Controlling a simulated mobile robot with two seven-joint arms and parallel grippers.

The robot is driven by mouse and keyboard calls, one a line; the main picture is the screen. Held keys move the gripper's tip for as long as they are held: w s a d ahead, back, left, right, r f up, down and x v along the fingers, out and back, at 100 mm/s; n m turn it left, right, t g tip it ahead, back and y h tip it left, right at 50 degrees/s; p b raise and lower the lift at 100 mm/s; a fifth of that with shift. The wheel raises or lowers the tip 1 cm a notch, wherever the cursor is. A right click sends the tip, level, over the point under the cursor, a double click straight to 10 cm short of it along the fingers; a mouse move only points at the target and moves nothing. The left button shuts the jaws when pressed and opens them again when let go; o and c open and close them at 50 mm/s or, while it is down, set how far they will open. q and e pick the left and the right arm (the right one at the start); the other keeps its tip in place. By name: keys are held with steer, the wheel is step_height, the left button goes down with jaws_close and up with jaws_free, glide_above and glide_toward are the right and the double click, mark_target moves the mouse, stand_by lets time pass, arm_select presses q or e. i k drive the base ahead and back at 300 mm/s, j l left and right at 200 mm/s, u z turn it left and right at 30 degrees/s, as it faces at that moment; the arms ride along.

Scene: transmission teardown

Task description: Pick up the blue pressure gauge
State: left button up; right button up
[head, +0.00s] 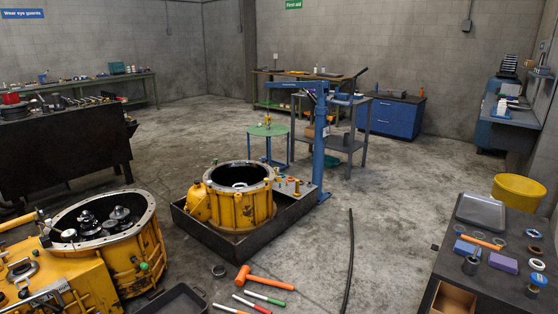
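I cannot make out a blue pressure gauge for certain. A small blue item (464,248) lies on the dark bench at the lower right, but it looks like a flat block and shows no dial. Other small items on the far benches are too small to tell. Neither of my grippers is in view.
A yellow housing (232,214) stands in a dark tray in the middle, beside a blue hoist (320,140). A larger open yellow casing (130,255) is at the lower left. An orange mallet (268,280), markers and a dark hose (349,262) lie on the floor.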

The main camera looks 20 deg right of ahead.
mark_target(538, 280)
steer(key=l, duration=0.45)
steer(key=k+l+u, duration=0.1)
steer(key=l, duration=0.4)
steer(key=k+l, duration=0.1)
steer(key=l, duration=0.35)
steer(key=k+l+u, duration=0.1)
steer(key=l, duration=0.35)
steer(key=k+l, duration=0.1)
steer(key=l, duration=0.4)
steer(key=k+l, duration=0.1)
steer(key=l, duration=0.35)
steer(key=k+l+u, duration=0.15)
steer(key=l, duration=1.35)
steer(key=i+l+u, duration=0.1)
steer(key=l, duration=0.4)
